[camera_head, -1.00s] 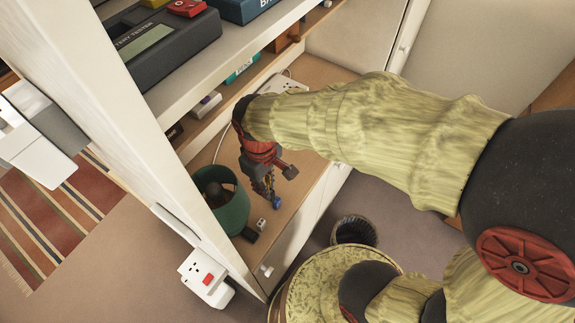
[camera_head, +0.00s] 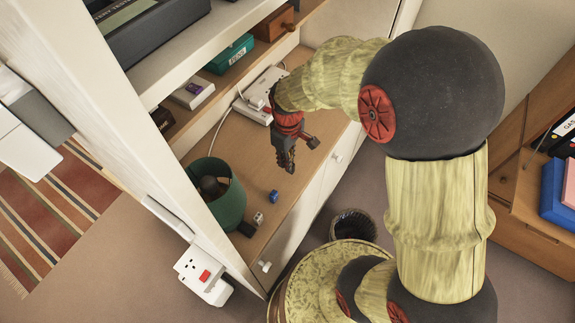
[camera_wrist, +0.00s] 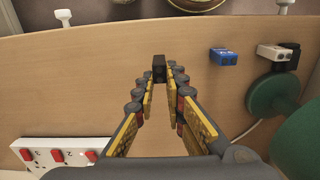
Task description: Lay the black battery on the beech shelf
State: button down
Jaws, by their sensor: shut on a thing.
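My gripper (camera_wrist: 159,84) is shut on a small dark block, the black battery (camera_wrist: 158,68), held at the fingertips. In the head view my gripper (camera_head: 288,168) points down over the wood-coloured shelf board (camera_head: 240,145), which I take for the beech shelf; it also fills the wrist view (camera_wrist: 80,85). The battery is hard to pick out there against the dark fingers. I cannot tell whether it touches the board.
A blue block (camera_head: 274,196), a small white block (camera_head: 258,217), a black piece (camera_head: 246,230) and a green lamp (camera_head: 228,195) stand near the front left. A white power strip (camera_head: 262,92) lies behind. White shelving (camera_head: 190,65) rises at left. Board around the gripper is bare.

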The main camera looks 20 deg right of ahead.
jog(key=shift+f, duration=1.45)
jog(key=shift+f+b, duration=0.1)
jog(key=shift+b, duration=0.2)
jog(key=shift+f, duration=0.15)
jog(key=c, duration=1.8)
grip_release()
jog(key=shift+c, duration=0.2)
